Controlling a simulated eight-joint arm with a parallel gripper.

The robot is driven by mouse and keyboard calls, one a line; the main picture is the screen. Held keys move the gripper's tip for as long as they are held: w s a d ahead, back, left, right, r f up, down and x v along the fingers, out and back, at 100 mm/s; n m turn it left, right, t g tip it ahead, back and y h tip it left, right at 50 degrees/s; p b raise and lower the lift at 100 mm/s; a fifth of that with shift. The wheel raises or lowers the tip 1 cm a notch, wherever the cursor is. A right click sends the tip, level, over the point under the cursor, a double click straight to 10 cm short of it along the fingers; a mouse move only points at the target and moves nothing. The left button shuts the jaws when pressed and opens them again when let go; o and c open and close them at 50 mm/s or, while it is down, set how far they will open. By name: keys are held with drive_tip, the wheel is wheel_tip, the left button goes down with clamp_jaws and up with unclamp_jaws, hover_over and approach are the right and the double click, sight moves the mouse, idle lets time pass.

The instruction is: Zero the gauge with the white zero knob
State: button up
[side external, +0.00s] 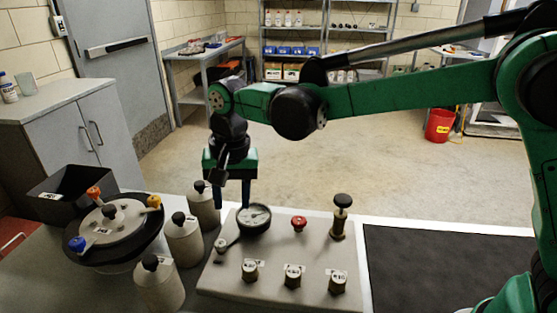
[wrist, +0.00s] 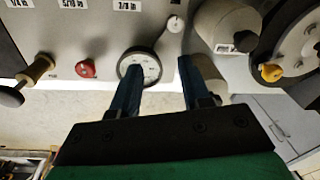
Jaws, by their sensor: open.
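The round gauge (side external: 254,217), with a pale dial and black rim, is mounted on the grey panel (side external: 270,245). The small white zero knob (side external: 220,245) stands at the panel's left edge, with a dark link running between it and the gauge. My gripper (side external: 232,207) points down behind the gauge, its two blue fingers apart and empty. In the wrist view the gauge (wrist: 140,67) is partly hidden behind the left finger. The white knob (wrist: 175,24) shows beyond the gap between the fingertips (wrist: 160,65), apart from both.
Grey bottles with black caps (side external: 184,240) stand close left of the panel. Beyond them is a round lid (side external: 110,222) with coloured knobs, and a black bin (side external: 60,192). A red knob (side external: 299,223), a tall black-topped plunger (side external: 342,215) and several labelled knobs (side external: 292,276) rise from the panel.

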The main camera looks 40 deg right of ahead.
sight(220, 243)
drive_tip(key=shift+m+g, duration=0.4)
drive_tip(key=shift+g, duration=0.1)
drive_tip(key=a+f, duration=0.2)
drive_tip(key=a, duration=0.1)
drive_tip(key=shift+w+f, duration=0.3)
drive_tip(key=shift+f, duration=2.95)
clamp_jaws()
